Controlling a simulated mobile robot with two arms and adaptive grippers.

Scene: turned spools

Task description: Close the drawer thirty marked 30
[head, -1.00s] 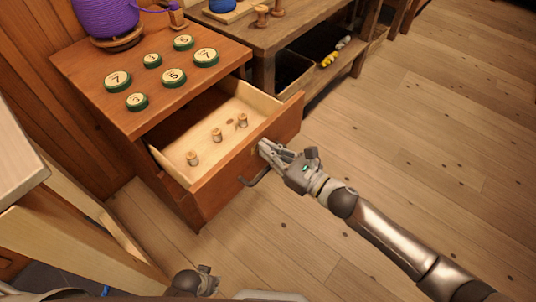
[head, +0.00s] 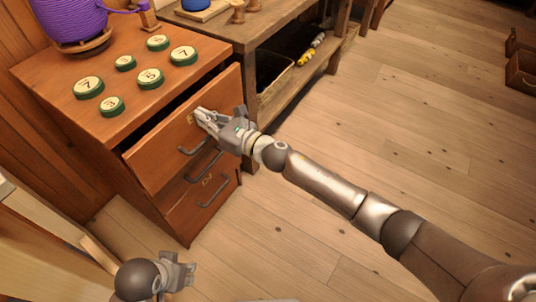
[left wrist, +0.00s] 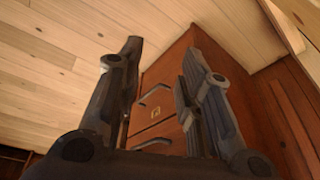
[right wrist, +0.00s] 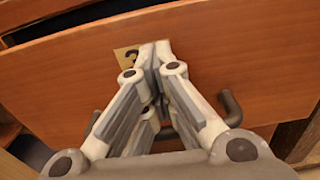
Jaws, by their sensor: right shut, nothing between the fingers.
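The top drawer (head: 158,152) of the brown cabinet still stands out a little, with a dark gap behind its front's upper edge. Its front fills much of the right wrist view (right wrist: 235,55), where a brass label (right wrist: 127,57) shows part of a "3"; the fingers hide the rest. My right gripper (head: 203,117) is shut and empty, its tips at the drawer front by the label, seemingly against it. It also shows in the right wrist view (right wrist: 155,48). My left gripper (left wrist: 160,58) is open and empty, low at the left, away from the drawer.
Lower drawers with dark handles (head: 213,193) sit beneath. Round green-rimmed number discs (head: 150,78) and a purple spool (head: 75,18) stand on the cabinet top (head: 55,75). A workbench (head: 262,30) adjoins at the right.

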